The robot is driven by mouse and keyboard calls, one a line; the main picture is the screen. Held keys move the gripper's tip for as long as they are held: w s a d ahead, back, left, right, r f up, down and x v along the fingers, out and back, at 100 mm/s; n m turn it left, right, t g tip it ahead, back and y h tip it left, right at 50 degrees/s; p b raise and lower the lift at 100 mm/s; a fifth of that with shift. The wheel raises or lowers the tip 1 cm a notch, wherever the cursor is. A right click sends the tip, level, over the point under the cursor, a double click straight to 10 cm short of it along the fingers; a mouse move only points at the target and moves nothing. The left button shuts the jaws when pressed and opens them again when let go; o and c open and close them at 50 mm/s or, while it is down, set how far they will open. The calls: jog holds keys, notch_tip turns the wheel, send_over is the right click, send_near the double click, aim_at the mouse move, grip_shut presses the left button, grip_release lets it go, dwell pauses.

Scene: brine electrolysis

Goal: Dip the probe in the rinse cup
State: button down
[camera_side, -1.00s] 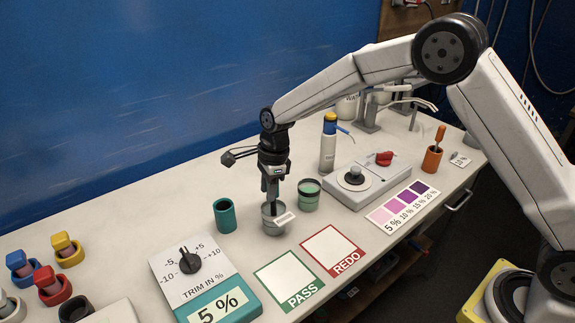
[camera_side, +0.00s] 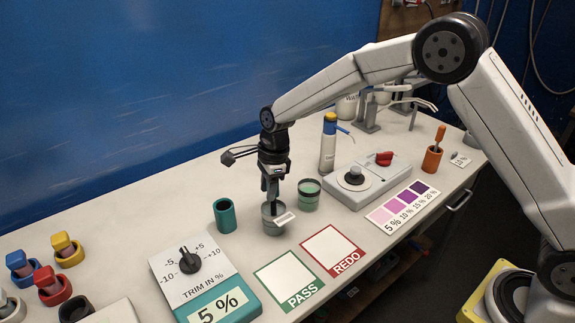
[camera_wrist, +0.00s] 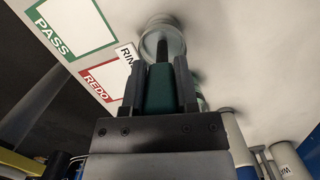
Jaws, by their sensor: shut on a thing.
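My gripper (camera_side: 271,190) points straight down over a small grey-green cup (camera_side: 271,226) that carries a white label. In the wrist view my gripper (camera_wrist: 160,84) is shut on the green handle of the probe (camera_wrist: 159,88). The probe's dark shaft runs down into the clear-rimmed cup (camera_wrist: 163,25), and its tip is hidden inside. The label's visible letters in the wrist view begin "RIN", so this is the rinse cup. I cannot tell whether the tip touches the cup's bottom.
A second cup with green contents (camera_side: 309,195) stands close on the right. An empty-looking teal holder (camera_side: 226,216) stands on the left. The PASS card (camera_side: 289,281) and REDO card (camera_side: 332,250) lie in front, with the trim box (camera_side: 205,280) beside them. A stirrer-like device (camera_side: 366,181) stands behind right.

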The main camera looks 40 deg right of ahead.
jog(key=shift+r, duration=5.45)
